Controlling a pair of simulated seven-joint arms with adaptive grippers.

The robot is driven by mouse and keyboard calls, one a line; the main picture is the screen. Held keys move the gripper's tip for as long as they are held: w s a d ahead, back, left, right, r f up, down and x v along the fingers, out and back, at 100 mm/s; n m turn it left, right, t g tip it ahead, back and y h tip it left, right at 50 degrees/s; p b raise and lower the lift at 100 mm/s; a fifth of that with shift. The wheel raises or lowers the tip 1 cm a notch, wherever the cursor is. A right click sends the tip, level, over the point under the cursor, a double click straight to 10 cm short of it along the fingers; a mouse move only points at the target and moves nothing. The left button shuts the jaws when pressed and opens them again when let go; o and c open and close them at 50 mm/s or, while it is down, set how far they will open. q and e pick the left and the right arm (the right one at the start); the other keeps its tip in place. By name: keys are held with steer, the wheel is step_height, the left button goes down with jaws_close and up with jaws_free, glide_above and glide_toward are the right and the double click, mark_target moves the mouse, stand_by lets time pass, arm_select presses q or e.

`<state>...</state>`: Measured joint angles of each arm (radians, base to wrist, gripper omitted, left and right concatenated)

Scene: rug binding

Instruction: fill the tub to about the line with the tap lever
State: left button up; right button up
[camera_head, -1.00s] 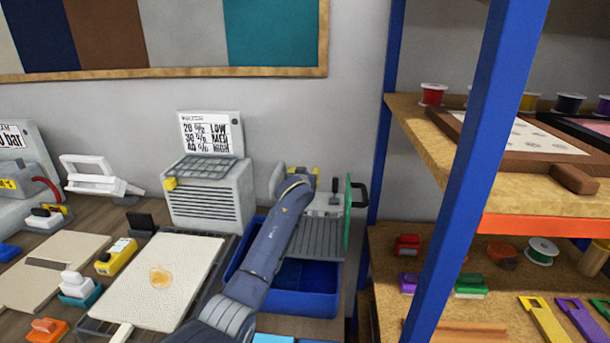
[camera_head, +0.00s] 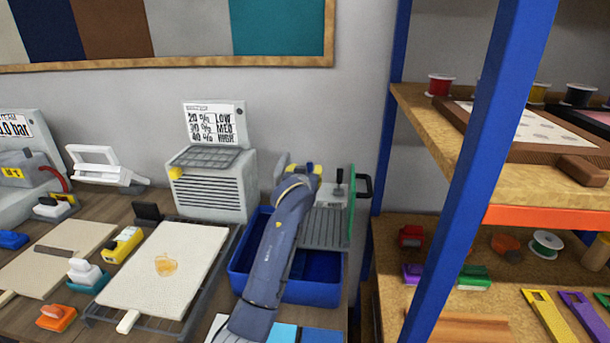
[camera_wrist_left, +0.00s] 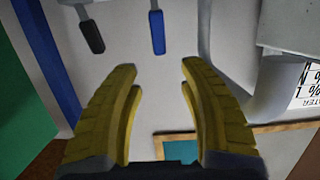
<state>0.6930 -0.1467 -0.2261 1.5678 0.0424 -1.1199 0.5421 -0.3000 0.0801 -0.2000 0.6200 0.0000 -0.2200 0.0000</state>
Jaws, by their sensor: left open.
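The blue tub (camera_head: 312,293) stands on the bench below a grey ribbed board; my left arm hides part of it. I cannot make out a fill line or the water level. My left gripper (camera_head: 311,170), with yellow fingers, is above the tub's back, near the wall. In the left wrist view, its fingers (camera_wrist_left: 160,85) are open and empty. A blue lever (camera_wrist_left: 157,32) shows ahead between them, apart from the tips. A dark lever (camera_wrist_left: 91,36) is to its left; a dark-knobbed lever (camera_head: 338,182) shows in the head view. My right gripper is not in view.
A grey vented box (camera_head: 214,186) with a LOW/MED/HIGH sign stands left of the tub. A blue shelf post (camera_head: 480,170) stands farther right. A cream board (camera_head: 165,268) lies on a rack at left.

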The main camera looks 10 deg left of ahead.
arm_select(q)
steer(key=shift+v, duration=1.05)
